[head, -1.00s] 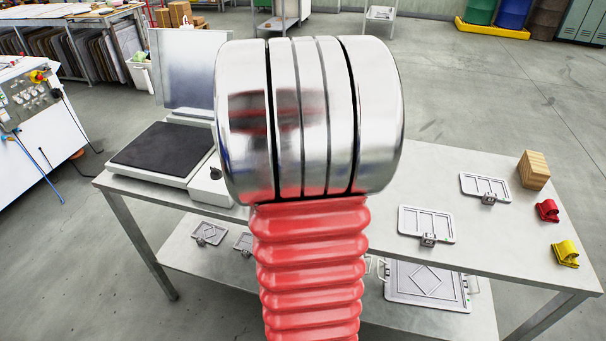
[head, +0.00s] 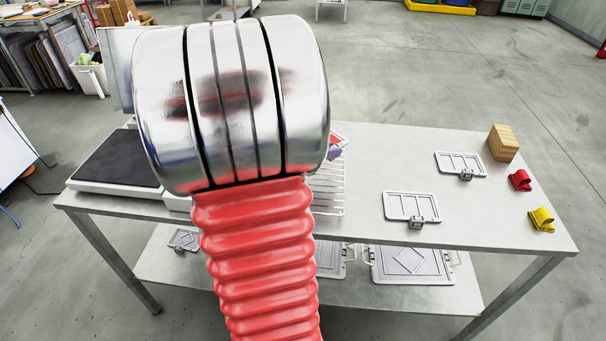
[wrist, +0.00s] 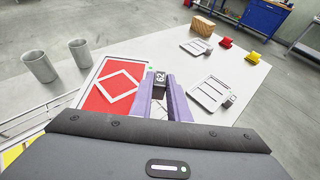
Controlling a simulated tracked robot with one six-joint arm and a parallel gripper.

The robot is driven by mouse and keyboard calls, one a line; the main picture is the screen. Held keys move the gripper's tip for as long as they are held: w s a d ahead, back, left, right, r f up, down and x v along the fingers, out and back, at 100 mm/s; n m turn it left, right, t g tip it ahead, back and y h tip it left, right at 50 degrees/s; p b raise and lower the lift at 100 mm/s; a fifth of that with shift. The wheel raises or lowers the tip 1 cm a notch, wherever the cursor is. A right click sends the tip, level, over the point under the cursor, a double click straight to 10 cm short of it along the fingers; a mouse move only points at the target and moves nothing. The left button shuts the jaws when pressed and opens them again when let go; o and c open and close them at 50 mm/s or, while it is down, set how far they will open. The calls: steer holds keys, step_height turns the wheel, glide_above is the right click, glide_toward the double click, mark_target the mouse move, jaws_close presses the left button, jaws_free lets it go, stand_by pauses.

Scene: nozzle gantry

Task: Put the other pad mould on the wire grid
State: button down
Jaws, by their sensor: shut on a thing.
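My gripper (wrist: 160,92) has purple fingers, shut on the small black block marked 62 at the edge of a pad mould (wrist: 91,98). This mould has a pale frame, red filling and a diamond outline. A bit of its red shows in the head view (head: 339,138) beside a purple fingertip (head: 335,154), mostly hidden by my arm. The wire grid (head: 328,193) lies on the table just in front of it, partly hidden. In the wrist view the grid (wrist: 28,124) is at the lower left, with a yellow-filled mould (wrist: 12,153) there. I cannot tell the held mould's height.
Two grey cups (wrist: 40,66) (wrist: 79,53) stand beyond the mould. Two barred grey frames (head: 412,206) (head: 460,164), a wooden block (head: 503,143), a red clip (head: 520,180) and a yellow clip (head: 541,219) occupy the table's right. A flat-bed machine (head: 115,160) stands left. Diamond plates (head: 410,262) lie below.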

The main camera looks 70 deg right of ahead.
glide_above(325, 187)
steer(key=shift+d+f, duration=0.1)
steer(key=shift+f, duration=2.5)
steer(key=shift+f, duration=2.1)
steer(key=c, duration=1.7)
jaws_free()
steer(key=shift+f, duration=0.1)
steer(key=v, duration=1.2)
